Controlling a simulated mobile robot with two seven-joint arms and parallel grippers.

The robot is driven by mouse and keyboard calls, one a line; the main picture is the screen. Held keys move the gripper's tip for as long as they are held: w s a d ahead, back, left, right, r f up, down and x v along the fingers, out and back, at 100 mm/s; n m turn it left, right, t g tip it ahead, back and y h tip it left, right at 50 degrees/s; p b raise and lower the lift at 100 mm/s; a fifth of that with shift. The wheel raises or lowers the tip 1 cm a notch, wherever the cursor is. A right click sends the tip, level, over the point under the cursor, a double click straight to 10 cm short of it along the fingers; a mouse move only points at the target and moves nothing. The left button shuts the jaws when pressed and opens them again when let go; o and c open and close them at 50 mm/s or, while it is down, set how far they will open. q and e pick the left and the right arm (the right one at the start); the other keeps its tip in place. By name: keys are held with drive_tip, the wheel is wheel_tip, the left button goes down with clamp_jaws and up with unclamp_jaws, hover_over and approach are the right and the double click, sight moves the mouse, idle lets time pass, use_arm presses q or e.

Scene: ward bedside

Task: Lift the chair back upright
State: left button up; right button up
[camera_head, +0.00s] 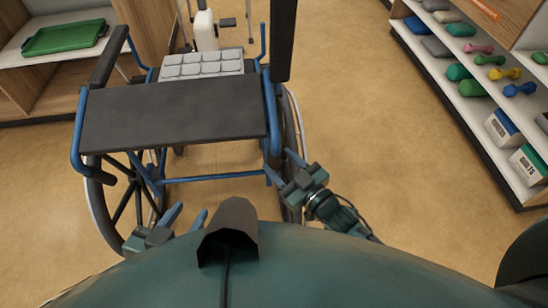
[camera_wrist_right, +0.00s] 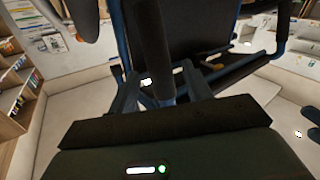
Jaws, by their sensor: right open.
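The wheelchair has a blue tube frame and stands ahead of me in the head view. Its wide dark panel (camera_head: 175,115) is tilted and faces up toward the camera; it appears to be the chair back. A grey padded cushion (camera_head: 203,66) lies beyond it. My left gripper (camera_head: 185,217) is open and empty below the frame's left part, near the left wheel. My right gripper (camera_head: 285,168) is open at the frame's lower right. In the right wrist view, a dark tube (camera_wrist_right: 153,45) of the chair runs between or just beyond the open fingers; contact is unclear.
A shelf unit (camera_head: 470,105) with dumbbells and boxes stands on the right. A green tray (camera_head: 64,38) lies on a shelf at the upper left. Large wheels (camera_head: 120,205) flank the chair. The floor (camera_head: 355,100) between chair and right shelf is clear.

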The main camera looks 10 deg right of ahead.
drive_tip(key=shift+x, duration=1.6)
clamp_jaws()
